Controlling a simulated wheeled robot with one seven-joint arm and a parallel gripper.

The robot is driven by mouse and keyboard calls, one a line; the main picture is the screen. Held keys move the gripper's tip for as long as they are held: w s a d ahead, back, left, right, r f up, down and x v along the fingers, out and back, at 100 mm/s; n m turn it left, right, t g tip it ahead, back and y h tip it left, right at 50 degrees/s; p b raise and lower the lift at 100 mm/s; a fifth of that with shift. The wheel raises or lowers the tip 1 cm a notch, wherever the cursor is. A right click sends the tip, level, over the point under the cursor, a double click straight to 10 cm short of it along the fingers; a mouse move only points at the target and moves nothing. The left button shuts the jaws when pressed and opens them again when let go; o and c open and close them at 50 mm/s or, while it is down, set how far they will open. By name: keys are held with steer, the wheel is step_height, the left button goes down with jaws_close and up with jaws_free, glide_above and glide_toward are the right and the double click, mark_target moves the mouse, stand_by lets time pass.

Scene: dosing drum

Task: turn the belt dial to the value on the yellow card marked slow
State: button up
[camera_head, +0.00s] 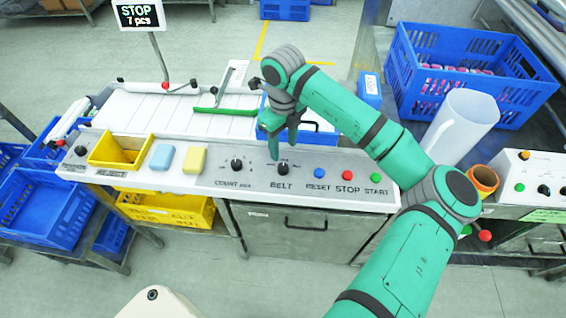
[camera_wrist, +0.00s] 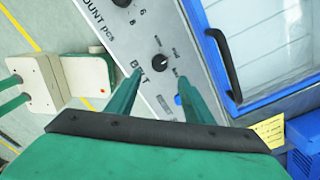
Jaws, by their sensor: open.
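The belt dial (camera_head: 283,168) is a small black knob with a light pointer mark on the grey panel, above the word BELT. It also shows in the wrist view (camera_wrist: 160,63), with small marks around it too blurred to read. My gripper (camera_head: 283,148) is open over the dial, fingers pointing down. In the wrist view the fingertips (camera_wrist: 161,78) lie on either side of the dial; I cannot tell whether they touch it. A yellow card (camera_wrist: 268,132) with small unreadable writing shows at lower right in the wrist view. I cannot pick it out in the head view.
The count dial (camera_head: 236,166) is left of the belt dial. Blue, red and green buttons (camera_head: 347,174) are to its right. A yellow block (camera_head: 193,160) and a blue block (camera_head: 162,157) sit left. A blue-framed lid with a black handle (camera_wrist: 224,62) lies close behind the panel.

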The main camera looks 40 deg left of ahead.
mark_target(283, 167)
step_height(283, 167, down, 9)
steer(key=shift+f, duration=0.1)
stand_by(0.3)
steer(key=c, duration=1)
